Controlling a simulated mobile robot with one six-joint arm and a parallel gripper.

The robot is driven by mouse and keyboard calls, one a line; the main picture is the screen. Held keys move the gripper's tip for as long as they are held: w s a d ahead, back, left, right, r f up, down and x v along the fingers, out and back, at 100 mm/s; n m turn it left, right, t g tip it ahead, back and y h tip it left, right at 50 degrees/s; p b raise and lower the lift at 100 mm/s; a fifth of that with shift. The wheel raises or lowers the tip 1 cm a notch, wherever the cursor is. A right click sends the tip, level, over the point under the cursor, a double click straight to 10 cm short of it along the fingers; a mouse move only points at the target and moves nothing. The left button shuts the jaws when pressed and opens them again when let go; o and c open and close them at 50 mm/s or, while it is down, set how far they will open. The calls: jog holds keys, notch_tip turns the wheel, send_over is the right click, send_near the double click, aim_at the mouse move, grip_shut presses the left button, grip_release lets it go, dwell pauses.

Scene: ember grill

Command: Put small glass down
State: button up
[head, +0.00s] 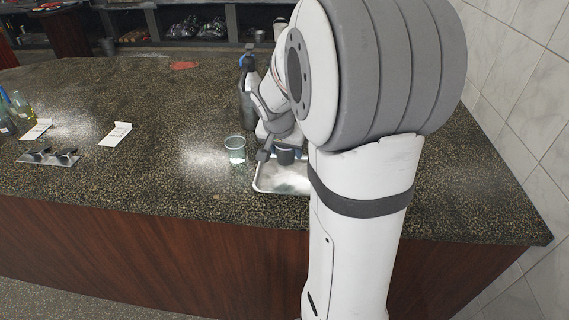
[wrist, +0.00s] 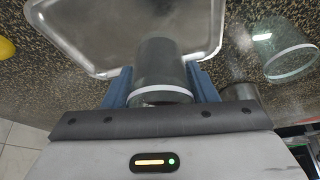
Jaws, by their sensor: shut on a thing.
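My gripper (wrist: 160,92) is shut on a small glass (wrist: 158,68), with a blue finger on each side of it. The glass is dark and clear with a pale band at its rim. In the wrist view it overlaps the metal tray (wrist: 75,35); I cannot tell whether it touches the tray. In the head view the small glass (head: 285,156) is over the tray (head: 268,186) beside my gripper (head: 277,150). My arm hides the right part of the tray.
Another clear glass (head: 235,150) stands just left of the tray, close to my gripper; it also shows in the wrist view (wrist: 290,65). A dark bottle (head: 248,100) stands behind. White cards (head: 116,134) and a metal holder (head: 48,158) lie left. The counter's middle is clear.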

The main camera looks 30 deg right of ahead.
aim_at(286, 162)
jog(key=shift+f, duration=2.1)
jog(key=shift+f+b, duration=0.15)
jog(key=shift+b, duration=0.15)
jog(key=o, duration=1.1)
